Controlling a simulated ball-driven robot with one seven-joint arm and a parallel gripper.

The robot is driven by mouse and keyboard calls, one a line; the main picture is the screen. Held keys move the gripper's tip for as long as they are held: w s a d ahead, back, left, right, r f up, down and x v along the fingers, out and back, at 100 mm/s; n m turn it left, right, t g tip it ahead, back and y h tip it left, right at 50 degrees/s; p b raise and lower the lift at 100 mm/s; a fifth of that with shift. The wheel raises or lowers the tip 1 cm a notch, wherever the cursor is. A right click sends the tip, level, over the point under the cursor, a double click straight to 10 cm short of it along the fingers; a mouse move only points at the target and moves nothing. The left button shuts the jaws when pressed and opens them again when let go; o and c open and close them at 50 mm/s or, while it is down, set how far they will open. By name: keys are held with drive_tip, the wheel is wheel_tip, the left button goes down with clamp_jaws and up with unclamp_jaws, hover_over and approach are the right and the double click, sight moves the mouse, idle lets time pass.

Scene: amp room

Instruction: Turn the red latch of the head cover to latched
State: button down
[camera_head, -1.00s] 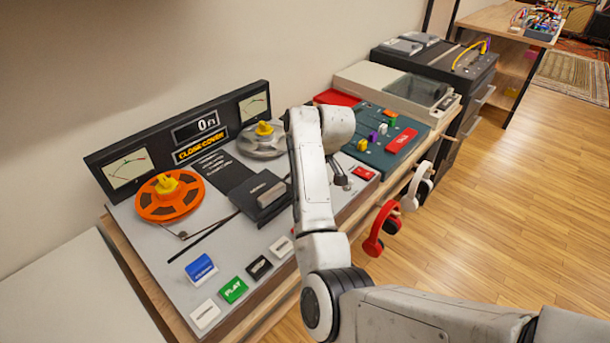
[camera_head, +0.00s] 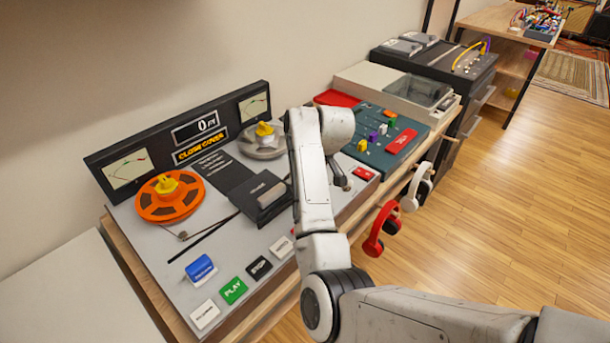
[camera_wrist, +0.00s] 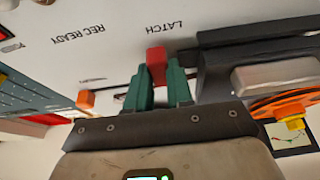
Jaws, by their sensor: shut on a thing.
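In the wrist view, the red latch (camera_wrist: 156,58) stands up from the pale deck panel below the printed word LATCH, which appears upside down. My gripper (camera_wrist: 159,82) has its two green fingers shut on the latch, one on each side. The lower part of the latch is hidden between the fingers. The dark head cover (camera_wrist: 215,72) is just right of the fingers. In the head view, the black head cover (camera_head: 262,190) lies on the tape deck between the two reels; my arm hides the latch and the fingertips.
The deck display (camera_head: 201,148) reads CLOSE COVER. The orange reel (camera_head: 170,197) is at left, the grey reel (camera_head: 262,140) behind the cover. An orange knob (camera_wrist: 85,99) is left of my gripper. Red headphones (camera_head: 381,228) hang at the table's front edge.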

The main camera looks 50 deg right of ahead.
drive_tip(key=shift+r+m+p, duration=0.1)
drive_tip(key=shift+m+p, duration=0.2)
drive_tip(key=m+p, duration=0.1)
drive_tip(key=m+h+p, duration=0.1)
drive_tip(key=m+p, duration=0.1)
drive_tip(key=shift+a+r+h, duration=0.1)
drive_tip(key=shift+a+h, duration=0.2)
drive_tip(key=shift+a, duration=0.05)
drive_tip(key=m, duration=0.1)
drive_tip(key=m+h+p, duration=0.1)
drive_tip(key=m, duration=0.1)
drive_tip(key=m+g, duration=0.1)
drive_tip(key=m, duration=0.1)
drive_tip(key=shift+w+a, duration=0.25)
drive_tip(key=shift+a, duration=0.05)
drive_tip(key=m, duration=0.1)
drive_tip(key=m+g+h, duration=0.1)
drive_tip(key=m, duration=0.2)
drive_tip(key=shift+w+a+f+h+b, duration=0.2)
drive_tip(key=shift+w+f+h+b, duration=0.05)
drive_tip(key=shift+w+h+b, duration=0.05)
drive_tip(key=shift+w+a+r+m+g+h+b, duration=0.15)
drive_tip(key=shift+m+g+b, duration=0.45)
drive_tip(key=shift+m, duration=0.75)
drive_tip(key=shift+w+d+f+m+g+h+b, duration=0.15)
drive_tip(key=shift+m+g+b, duration=0.45)
drive_tip(key=shift+m, duration=0.75)
drive_tip(key=shift+a+r, duration=0.1)
drive_tip(key=c, duration=1)
unclamp_jaws()
